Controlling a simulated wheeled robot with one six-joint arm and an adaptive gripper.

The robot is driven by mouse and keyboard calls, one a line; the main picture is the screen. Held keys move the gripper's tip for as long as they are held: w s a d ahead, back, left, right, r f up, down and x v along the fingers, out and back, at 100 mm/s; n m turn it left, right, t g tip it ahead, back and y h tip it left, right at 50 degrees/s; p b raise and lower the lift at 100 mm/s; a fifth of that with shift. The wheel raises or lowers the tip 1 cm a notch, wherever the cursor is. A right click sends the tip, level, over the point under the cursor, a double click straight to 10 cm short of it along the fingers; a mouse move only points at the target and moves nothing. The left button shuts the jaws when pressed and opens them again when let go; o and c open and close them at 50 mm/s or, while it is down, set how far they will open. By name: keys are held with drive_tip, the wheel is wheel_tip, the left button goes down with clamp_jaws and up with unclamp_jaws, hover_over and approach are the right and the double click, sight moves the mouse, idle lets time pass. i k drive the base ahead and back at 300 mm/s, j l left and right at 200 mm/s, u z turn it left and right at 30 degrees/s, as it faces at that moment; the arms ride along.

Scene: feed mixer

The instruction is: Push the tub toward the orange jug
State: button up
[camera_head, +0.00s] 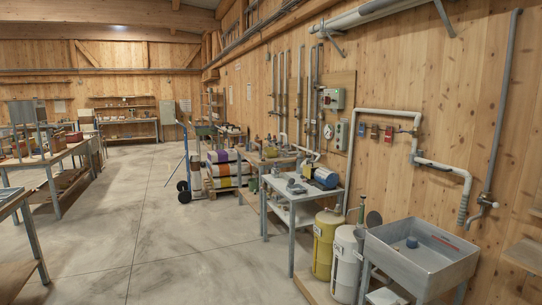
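I cannot pick out the tub or an orange jug with certainty. Small reddish containers (75,138) stand on the left workbench, too far off to identify. Small items also sit on the benches along the right wall, too small to tell apart. My gripper is not in this view.
A grey sink (395,262) stands at the near right, with a yellow drum (326,245) and a white drum (345,268) to its left. A metal table (280,203) holds a blue motor (325,178). A blue hand truck (187,160) stands farther back. The concrete floor (140,225) is clear.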

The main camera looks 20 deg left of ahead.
sight(271, 152)
drive_tip(key=i+j+u, duration=0.8)
drive_tip(key=i+u, duration=0.4)
drive_tip(key=i+j+u, duration=0.1)
drive_tip(key=i+u, duration=0.2)
drive_tip(key=i, duration=3.25)
drive_tip(key=i+z, duration=0.2)
drive_tip(key=i, duration=0.4)
drive_tip(key=i+z, duration=0.15)
drive_tip(key=i, duration=0.45)
drive_tip(key=i+j+z, duration=0.2)
drive_tip(key=i, duration=0.4)
